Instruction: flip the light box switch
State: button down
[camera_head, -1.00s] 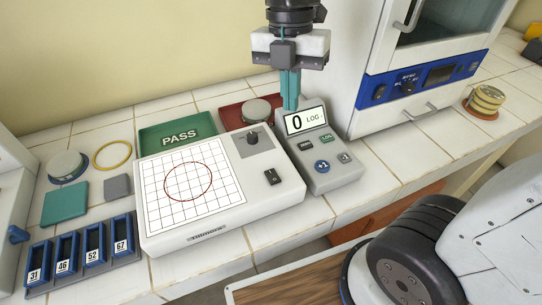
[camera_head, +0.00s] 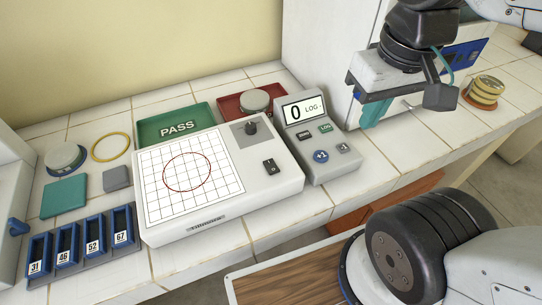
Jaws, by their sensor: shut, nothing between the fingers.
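The light box (camera_head: 215,224) is a white slab with a gridded panel and a red circle on it, lying on the tiled bench. Its black rocker switch (camera_head: 269,166) sits on the right part of its top, below a dark knob (camera_head: 251,127). The panel looks plain white; I cannot tell whether it is lit. My gripper (camera_head: 373,112), with teal fingers, is shut and empty. It hangs above the bench to the right of the light box and the counter, apart from the switch. Nothing hides the switch.
A grey counter (camera_head: 333,168) showing "0 LOG" stands right of the light box. Behind are a green PASS tray (camera_head: 150,140) and a red tray (camera_head: 228,107) with a round dish. Numbered blue slots (camera_head: 68,245) stand at left. The incubator (camera_head: 320,50) is at the back right.

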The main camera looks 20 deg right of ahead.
aim_at(271, 167)
jog(key=k, duration=0.5)
jog(key=u, duration=2.95)
jog(key=i, duration=0.2)
jog(key=z, duration=2.8)
